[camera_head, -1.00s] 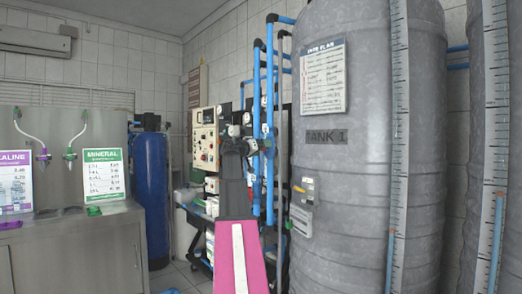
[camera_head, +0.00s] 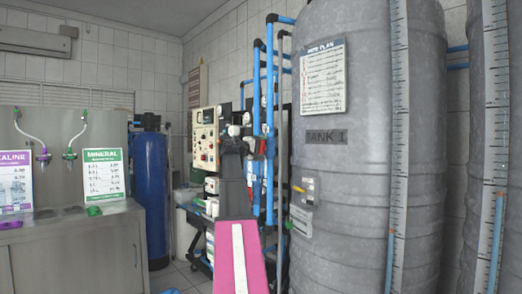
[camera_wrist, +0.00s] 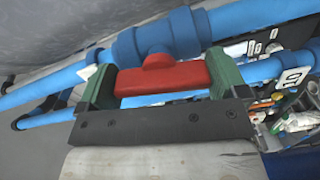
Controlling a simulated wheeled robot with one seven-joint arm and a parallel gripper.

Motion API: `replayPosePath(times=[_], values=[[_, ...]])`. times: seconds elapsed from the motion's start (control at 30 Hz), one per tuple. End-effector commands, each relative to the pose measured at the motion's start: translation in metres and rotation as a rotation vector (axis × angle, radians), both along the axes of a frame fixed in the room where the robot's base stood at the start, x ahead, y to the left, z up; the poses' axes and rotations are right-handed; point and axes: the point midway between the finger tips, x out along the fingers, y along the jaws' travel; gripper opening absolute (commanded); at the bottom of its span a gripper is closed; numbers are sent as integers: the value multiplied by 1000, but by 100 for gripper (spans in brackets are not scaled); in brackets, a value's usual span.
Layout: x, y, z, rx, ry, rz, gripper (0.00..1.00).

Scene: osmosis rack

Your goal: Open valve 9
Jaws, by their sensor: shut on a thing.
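In the wrist view, a red valve handle (camera_wrist: 162,80) sits on a blue valve body (camera_wrist: 155,40) in a blue pipe line. My gripper (camera_wrist: 161,77) has its two green fingers at either end of the red handle and is shut on it. The handle lies crosswise between the fingers, slightly tilted in the picture. No number 9 is readable on this valve. In the head view, my pink and grey arm reaches to the blue pipes (camera_head: 270,110) left of the tank; it largely hides the gripper and the handle there.
The large grey tank (camera_head: 350,180) marked TANK 1 stands close on the right of the pipes. A control panel (camera_head: 205,140) and a low rack are behind and left of my arm. A blue cylinder (camera_head: 152,200) and a metal counter (camera_head: 75,250) stand further left.

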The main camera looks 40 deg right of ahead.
Motion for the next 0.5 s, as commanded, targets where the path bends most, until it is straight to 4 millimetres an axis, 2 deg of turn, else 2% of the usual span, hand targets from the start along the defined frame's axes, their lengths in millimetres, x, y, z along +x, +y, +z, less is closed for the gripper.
replayPosePath(times=[0.2, 0.5], values=[[0, 0, 0, -10, 125, 1, 68], [0, 0, -1, -17, 207, 1, 68]])
